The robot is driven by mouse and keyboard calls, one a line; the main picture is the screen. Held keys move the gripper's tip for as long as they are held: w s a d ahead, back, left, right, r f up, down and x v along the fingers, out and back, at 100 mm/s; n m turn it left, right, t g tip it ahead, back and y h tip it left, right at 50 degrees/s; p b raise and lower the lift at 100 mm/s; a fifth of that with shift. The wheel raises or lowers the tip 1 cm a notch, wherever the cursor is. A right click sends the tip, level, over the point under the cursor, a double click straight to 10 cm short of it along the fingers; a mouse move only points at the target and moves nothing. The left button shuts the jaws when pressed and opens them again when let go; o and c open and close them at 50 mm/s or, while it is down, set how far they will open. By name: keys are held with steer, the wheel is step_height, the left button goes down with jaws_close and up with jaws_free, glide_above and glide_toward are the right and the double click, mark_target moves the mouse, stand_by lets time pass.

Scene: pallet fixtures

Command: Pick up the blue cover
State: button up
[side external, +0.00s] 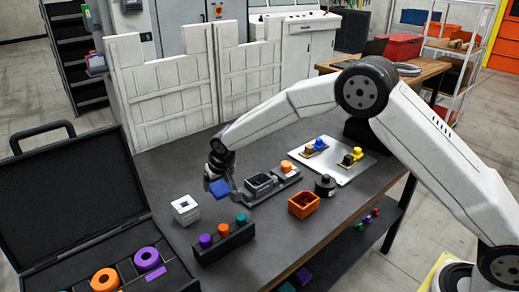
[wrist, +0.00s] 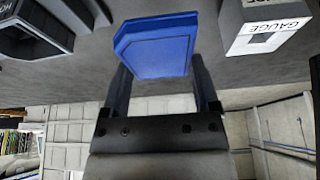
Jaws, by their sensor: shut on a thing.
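The blue cover (side external: 219,188) is held by my gripper (side external: 222,184) above the dark table, between the white gauge block and the grey fixture. In the wrist view the blue cover (wrist: 158,46) sits between the two fingers of my gripper (wrist: 160,75), and both fingers reach its sides. It looks clear of the table in the side view. The cover is a flat blue piece with angled corners.
The white gauge block (side external: 185,210) stands left of the cover, and the grey fixture (side external: 262,187) stands right. An orange box (side external: 304,204) and black cylinder (side external: 325,186) stand farther right. An open black case (side external: 75,205) lies left.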

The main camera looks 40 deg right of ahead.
mark_target(221, 185)
steer(key=s+r, duration=0.2)
steer(key=r, duration=0.1)
steer(key=shift+s+d+r, duration=0.2)
steer(key=shift+s, duration=0.15)
steer(key=s+d+r, duration=0.1)
steer(key=s+r, duration=0.2)
steer(key=s, duration=0.5)
steer(key=shift+s+d+r, duration=0.3)
steer(key=shift+s+r, duration=0.05)
steer(key=shift+w+d, duration=0.1)
steer(key=shift+d, duration=0.05)
steer(key=w+d+n+g+y, duration=0.4)
steer(key=w+d+n, duration=0.4)
steer(key=n, duration=1)
steer(key=shift+d+r+n+g+y, duration=0.15)
steer(key=shift+d+n+g+y, duration=0.15)
steer(key=shift+d, duration=0.35)
steer(key=shift+w+f, duration=0.1)
steer(key=shift+f, duration=0.1)
stand_by(0.3)
